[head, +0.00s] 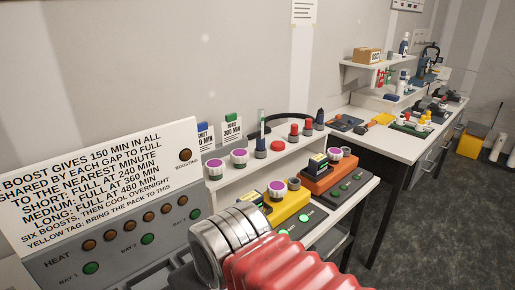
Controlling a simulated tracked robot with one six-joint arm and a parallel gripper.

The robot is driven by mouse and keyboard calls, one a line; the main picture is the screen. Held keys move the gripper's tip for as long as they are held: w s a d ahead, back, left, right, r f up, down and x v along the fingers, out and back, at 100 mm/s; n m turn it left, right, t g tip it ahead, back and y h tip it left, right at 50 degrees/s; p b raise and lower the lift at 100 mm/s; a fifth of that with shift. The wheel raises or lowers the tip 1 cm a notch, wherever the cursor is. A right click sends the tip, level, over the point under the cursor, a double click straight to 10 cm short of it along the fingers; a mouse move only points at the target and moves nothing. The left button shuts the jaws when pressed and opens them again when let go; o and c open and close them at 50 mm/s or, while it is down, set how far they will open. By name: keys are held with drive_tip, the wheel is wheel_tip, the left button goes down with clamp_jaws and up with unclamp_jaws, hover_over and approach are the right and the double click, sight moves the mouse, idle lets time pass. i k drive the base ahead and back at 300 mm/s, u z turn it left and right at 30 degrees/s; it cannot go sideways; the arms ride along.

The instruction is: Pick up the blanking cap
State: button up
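I cannot tell for certain which thing is the blanking cap. Another purple-topped piece (277,189) sits on the yellow unit (288,208), and one (334,154) is by the orange unit (331,178). My arm, with red bellows and a metal collar, crosses the lower middle in front of the bench. My gripper's fingers do not show.
A grey panel (62,268) with lamps and a printed sign (85,182) stands at the left. A dark tube (290,117) and a dark bottle (320,118) are at the shelf's back. A second white table (392,143) with tools stands behind right. Open floor (440,215) lies right.

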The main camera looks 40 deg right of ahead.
sight(276, 146)
drive_tip(key=u, duration=1.3)
drive_tip(key=k, duration=1)
drive_tip(key=z, duration=1.35)
drive_tip(key=i, duration=0.45)
drive_tip(key=z, duration=0.05)
